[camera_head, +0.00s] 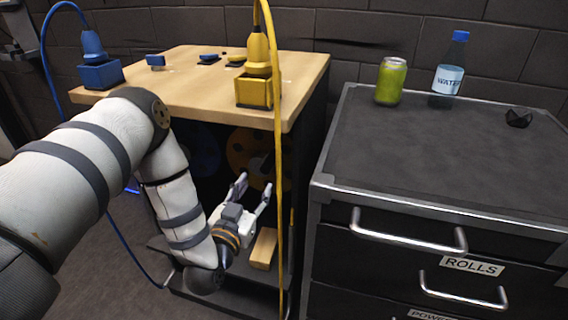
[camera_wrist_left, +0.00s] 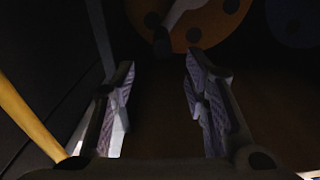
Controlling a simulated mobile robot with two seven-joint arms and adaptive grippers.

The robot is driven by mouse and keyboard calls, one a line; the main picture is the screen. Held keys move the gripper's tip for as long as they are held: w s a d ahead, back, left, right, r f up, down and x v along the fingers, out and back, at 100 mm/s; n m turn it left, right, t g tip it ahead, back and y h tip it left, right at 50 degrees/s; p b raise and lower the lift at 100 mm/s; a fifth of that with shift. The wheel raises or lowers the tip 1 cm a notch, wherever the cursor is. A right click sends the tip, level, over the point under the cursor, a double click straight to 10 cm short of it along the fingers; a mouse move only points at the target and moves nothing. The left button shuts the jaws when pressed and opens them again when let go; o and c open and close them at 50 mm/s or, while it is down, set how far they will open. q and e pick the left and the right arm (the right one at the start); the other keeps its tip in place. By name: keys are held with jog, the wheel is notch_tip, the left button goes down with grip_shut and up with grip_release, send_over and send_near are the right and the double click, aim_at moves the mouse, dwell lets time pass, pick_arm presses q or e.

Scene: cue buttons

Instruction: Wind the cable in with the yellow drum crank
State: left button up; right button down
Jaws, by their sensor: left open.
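The yellow drum (camera_head: 240,148) sits in the shade under the wooden bench top, partly hidden. In the left wrist view the drum (camera_wrist_left: 205,32) shows at the top as an orange-yellow disc with dark holes. A pale bar with a dark end, seemingly its crank (camera_wrist_left: 178,14), crosses the disc. My left gripper (camera_head: 252,186) is open and empty, with its fingers pointing at the drum from below and in front; in its wrist view the open jaws (camera_wrist_left: 160,68) lie just below the disc, apart from it. The yellow cable (camera_head: 278,190) hangs down from above past the bench front. My right gripper is not in view.
A blue drum (camera_head: 204,150) is beside the yellow one. Yellow (camera_head: 254,92) and blue (camera_head: 100,75) sockets with plugs stand on the bench top (camera_head: 185,85). A wooden block (camera_head: 263,248) lies on the lower shelf. A dark drawer cabinet (camera_head: 440,160) stands to the right.

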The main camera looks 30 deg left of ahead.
aim_at(269, 163)
pick_arm(q)
jog(key=b+x, duration=0.1)
jog(key=x, duration=0.9)
jog(key=shift+w+a+f, duration=0.15)
jog(key=shift+w, duration=0.3)
jog(key=shift+c, duration=0.5)
grip_shut()
